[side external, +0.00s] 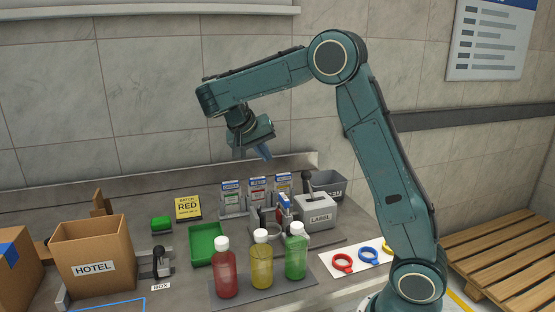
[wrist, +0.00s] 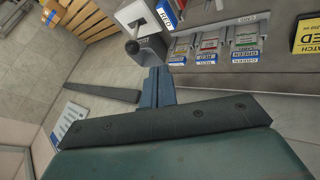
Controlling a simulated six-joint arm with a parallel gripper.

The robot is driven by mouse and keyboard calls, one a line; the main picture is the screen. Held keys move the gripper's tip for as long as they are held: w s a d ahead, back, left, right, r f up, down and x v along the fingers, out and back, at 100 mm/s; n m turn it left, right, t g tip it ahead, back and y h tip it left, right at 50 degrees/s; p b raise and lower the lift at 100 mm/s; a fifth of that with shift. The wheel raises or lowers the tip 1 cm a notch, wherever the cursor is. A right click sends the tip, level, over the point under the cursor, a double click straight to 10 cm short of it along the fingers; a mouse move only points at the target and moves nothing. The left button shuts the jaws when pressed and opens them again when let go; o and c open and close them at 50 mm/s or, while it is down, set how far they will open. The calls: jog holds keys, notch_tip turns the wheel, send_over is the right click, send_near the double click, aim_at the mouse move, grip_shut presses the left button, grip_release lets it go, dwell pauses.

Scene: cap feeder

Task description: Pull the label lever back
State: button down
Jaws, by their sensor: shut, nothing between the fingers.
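The label lever (side external: 307,175) has a black knob and stands upright on the grey box marked LABEL (side external: 319,217) in the side view. In the wrist view its black knob (wrist: 132,47) shows at the upper left, with the pale label box (wrist: 138,13) at the top edge. My gripper (side external: 264,152) is in the air, above and to the left of the lever, touching nothing. In the wrist view my gripper's blue fingers (wrist: 157,72) are together and empty, pointing up the picture beside the dark bin.
Several small dispensers (side external: 257,192) stand left of the label box, and a dark grey bin (side external: 329,184) behind it. Red (side external: 226,275), yellow (side external: 262,267) and green (side external: 296,258) bottles stand in front. A HOTEL carton (side external: 92,250) and a box lever (side external: 158,262) are at left.

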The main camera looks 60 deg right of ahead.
jog(key=shift+w+d+f, duration=0.1)
jog(key=shift+d+f, duration=0.05)
jog(key=shift+f, duration=0.05)
dwell(0.4)
jog(key=x, duration=0.3)
jog(key=s+x, duration=0.1)
jog(key=x, duration=0.6)
jog(key=shift+s+d+r, duration=0.1)
jog(key=shift+s+d, duration=0.25)
jog(key=shift+d, duration=0.2)
jog(key=shift+s+d, duration=0.6)
jog(key=shift+s, duration=0.25)
jog(key=shift+d+r, duration=0.1)
jog(key=shift+r, duration=0.05)
